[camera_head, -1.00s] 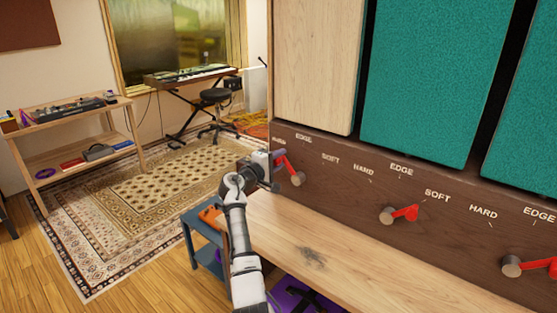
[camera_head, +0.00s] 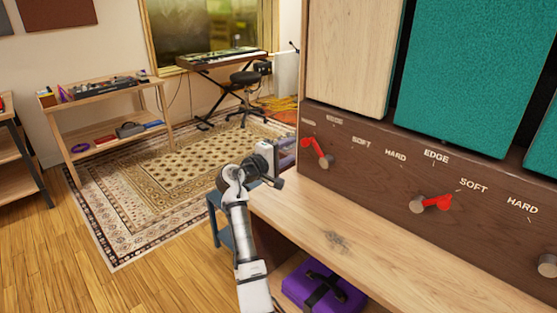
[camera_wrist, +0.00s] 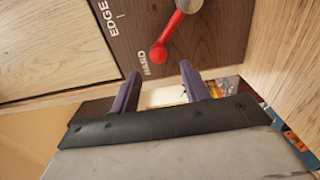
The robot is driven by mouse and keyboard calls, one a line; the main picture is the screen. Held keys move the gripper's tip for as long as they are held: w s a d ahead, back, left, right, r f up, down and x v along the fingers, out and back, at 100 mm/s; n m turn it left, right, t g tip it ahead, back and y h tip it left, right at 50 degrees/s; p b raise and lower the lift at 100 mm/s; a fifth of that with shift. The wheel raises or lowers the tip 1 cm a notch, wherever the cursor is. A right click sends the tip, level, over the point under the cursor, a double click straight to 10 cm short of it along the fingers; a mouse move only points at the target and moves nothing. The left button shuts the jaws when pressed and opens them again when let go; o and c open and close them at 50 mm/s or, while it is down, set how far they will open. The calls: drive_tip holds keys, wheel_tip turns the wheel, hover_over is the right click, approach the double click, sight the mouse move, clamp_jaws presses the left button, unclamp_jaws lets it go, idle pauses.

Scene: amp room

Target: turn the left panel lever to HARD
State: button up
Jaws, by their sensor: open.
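The left panel lever (camera_head: 312,148) has a red arm and a grey round hub. Its red arm points up and left from the hub, with its tip by the HARD label. The wrist view shows the same red lever (camera_wrist: 172,34) with its rounded tip beside the HARD label (camera_wrist: 145,64), away from EDGE. My gripper (camera_head: 288,150) is open and empty, just left of the lever. In the wrist view both purple fingers of my gripper (camera_wrist: 161,73) are spread, and a gap separates them from the lever tip.
A middle red lever (camera_head: 432,203) sits further right on the dark panel (camera_head: 375,180). A wooden shelf surface (camera_head: 350,250) lies below, with a purple case (camera_head: 320,285) under it. Rug (camera_head: 150,190) and open floor lie to the left.

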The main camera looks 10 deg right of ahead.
drive_tip(key=v, duration=0.4)
